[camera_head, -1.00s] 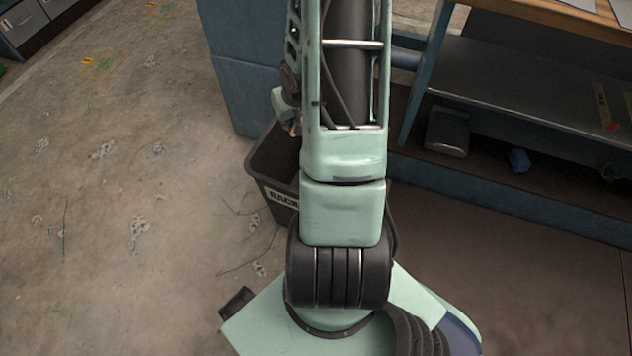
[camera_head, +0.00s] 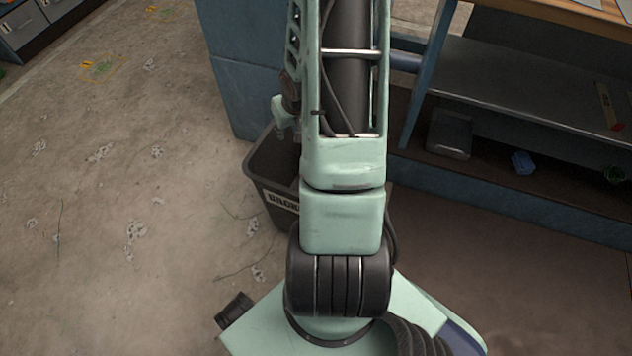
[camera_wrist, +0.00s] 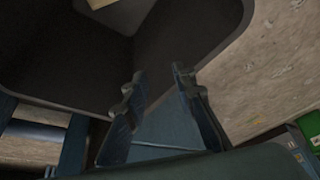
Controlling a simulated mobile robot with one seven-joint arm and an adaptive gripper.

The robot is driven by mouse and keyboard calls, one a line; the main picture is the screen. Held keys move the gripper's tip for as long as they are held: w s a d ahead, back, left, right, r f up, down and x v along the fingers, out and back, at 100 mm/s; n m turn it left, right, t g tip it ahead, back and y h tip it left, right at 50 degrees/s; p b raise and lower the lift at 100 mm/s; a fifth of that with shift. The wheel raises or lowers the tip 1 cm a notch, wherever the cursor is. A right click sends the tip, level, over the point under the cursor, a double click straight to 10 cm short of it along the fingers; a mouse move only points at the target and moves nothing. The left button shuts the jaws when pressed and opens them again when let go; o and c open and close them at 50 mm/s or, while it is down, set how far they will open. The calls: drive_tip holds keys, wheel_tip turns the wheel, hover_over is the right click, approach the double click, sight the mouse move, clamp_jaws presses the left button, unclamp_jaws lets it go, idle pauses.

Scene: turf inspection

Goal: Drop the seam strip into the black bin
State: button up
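The black bin (camera_head: 264,193), with white lettering on its front, stands on the floor behind my arm in the head view. My arm hides its right part. In the wrist view, the bin's dark inside (camera_wrist: 60,60) fills the upper left and middle. My gripper (camera_wrist: 159,72) is over the bin, its two fingers apart with nothing visible between them. A small pale tan piece (camera_wrist: 101,4) shows at the top edge of the wrist view against the bin's dark inside. I cannot tell whether it is the seam strip. No seam strip is clearly visible in the head view.
A blue cabinet (camera_head: 240,95) stands just behind the bin. A workbench with a grey lower shelf (camera_head: 530,100) is on the right, with a blue item (camera_head: 522,162) beneath it. The concrete floor (camera_head: 110,220) on the left is mostly clear.

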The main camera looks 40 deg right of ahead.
drive_tip(key=v, duration=1.2)
idle(0.6)
